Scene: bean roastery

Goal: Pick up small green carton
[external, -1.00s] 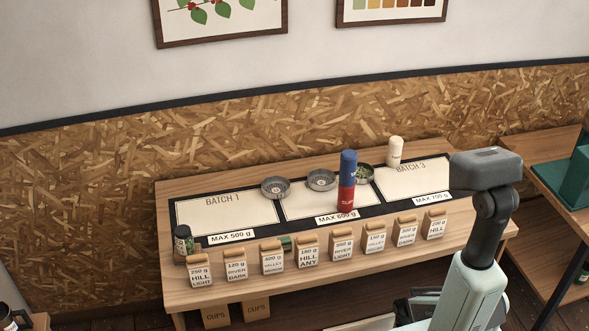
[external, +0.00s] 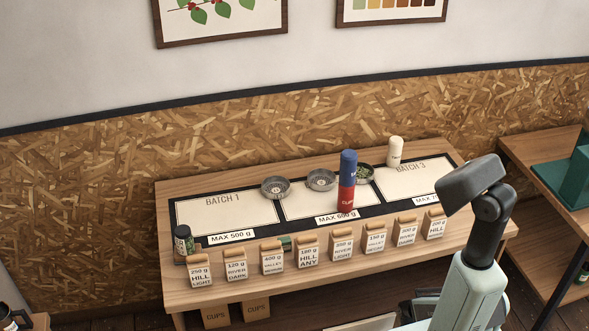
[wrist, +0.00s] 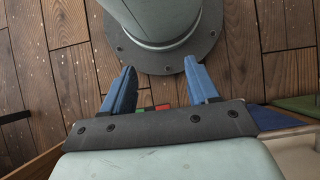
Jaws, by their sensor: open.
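In the external view, a small green item (external: 286,243), possibly the small green carton, lies on the table behind the row of paper bags and is mostly hidden by them. My gripper (wrist: 160,68) shows in the wrist view with two blue fingers spread apart and nothing between the tips. It points at the wooden floor and my round base. Small green and red patches show between the fingers near the gripper body; I cannot tell what they are. In the external view my arm's end is at the table's right side, far from the green item; the fingers are not visible there.
Several labelled bags (external: 308,251) line the table's front edge. A blue and red cylinder (external: 347,182), metal dishes (external: 275,188), a white cylinder (external: 395,152) and a dark jar (external: 184,240) stand on the table. The Batch 1 panel (external: 225,213) is mostly clear.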

